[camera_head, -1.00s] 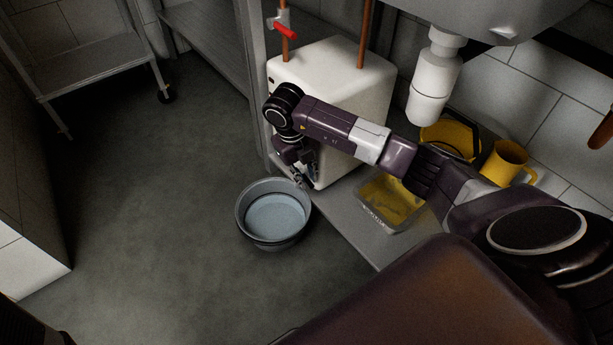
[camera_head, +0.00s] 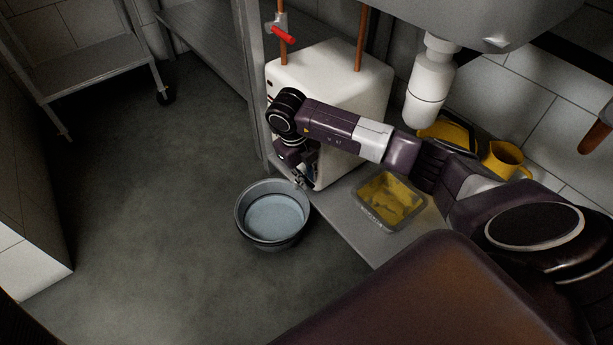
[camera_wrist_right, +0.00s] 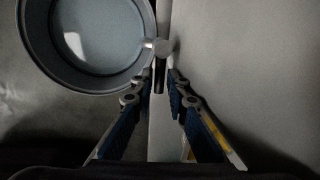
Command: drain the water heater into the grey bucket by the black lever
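The white water heater (camera_head: 330,76) stands on a low grey shelf behind my right forearm. The grey bucket (camera_head: 246,236) sits on the floor in front of it, with pale bluish water inside; its rim also shows in the right wrist view (camera_wrist_right: 32,52). My right gripper (camera_head: 300,181) is low at the heater's front, beside the bucket's rim. In the right wrist view, its fingers (camera_wrist_right: 160,78) are partly apart, one on each side of the black lever (camera_wrist_right: 159,80). The lever hangs from a pale metal valve (camera_wrist_right: 163,46). Contact with the lever is unclear. My left gripper is out of view.
A clear tub with yellow contents (camera_head: 392,203) stands on the shelf (camera_head: 352,229), with a yellow mug (camera_head: 503,158) behind it. A red-handled valve (camera_head: 283,37) is on the copper pipe above the heater. A wheeled rack (camera_head: 95,68) stands at left; the floor between is clear.

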